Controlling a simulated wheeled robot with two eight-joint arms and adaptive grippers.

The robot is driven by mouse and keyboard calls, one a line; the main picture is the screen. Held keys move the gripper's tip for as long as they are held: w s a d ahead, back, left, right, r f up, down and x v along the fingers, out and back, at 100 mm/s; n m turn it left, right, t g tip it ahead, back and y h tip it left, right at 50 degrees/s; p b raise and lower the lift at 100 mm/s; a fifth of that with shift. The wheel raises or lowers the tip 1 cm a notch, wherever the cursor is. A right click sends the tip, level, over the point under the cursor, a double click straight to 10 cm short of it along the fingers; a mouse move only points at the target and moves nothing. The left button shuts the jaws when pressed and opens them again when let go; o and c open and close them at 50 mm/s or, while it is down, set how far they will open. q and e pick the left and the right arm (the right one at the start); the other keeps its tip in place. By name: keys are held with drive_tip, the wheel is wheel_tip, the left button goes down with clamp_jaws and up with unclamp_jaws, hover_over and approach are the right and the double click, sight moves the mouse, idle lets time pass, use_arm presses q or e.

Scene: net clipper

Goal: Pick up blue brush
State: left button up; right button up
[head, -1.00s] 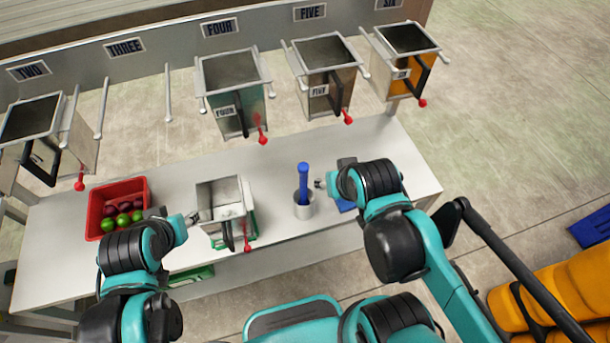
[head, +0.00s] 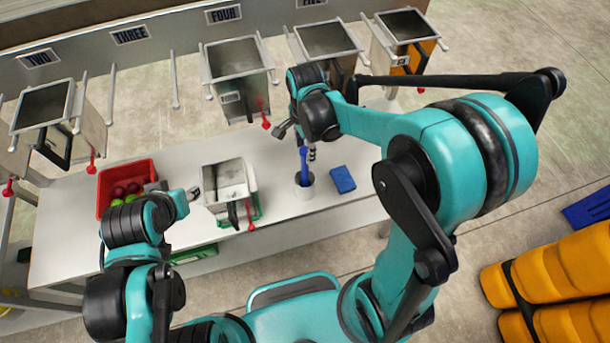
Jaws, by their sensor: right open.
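The blue brush (head: 304,163) stands upright in a small grey cup (head: 304,189) on the white table, its handle sticking up. My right gripper (head: 297,143) is open and points down at the brush handle from above. Its fingers are at the handle's upper part, and I cannot tell if they touch it. My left gripper (head: 192,194) is beside the left side of the metal box on the table, and its jaws are too small to read.
A red crate (head: 103,198) with round fruit stands at the left. A metal box (head: 229,184) is left of the cup. A blue block (head: 342,180) lies right of it. Metal hoppers (head: 236,66) hang along the back. Bare table (head: 70,230) shows at the front left.

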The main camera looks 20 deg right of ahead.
sight(304, 165)
drive_tip(key=f, duration=0.2)
drive_tip(key=f+b, duration=0.1)
drive_tip(key=f, duration=0.1)
drive_tip(key=s+f, duration=0.1)
drive_tip(key=f, duration=0.1)
drive_tip(key=shift+a+f+b, duration=0.25)
drive_tip(key=shift+f+b, duration=0.1)
drive_tip(key=shift+b, duration=0.05)
drive_tip(key=shift+f, duration=0.55)
clamp_jaws()
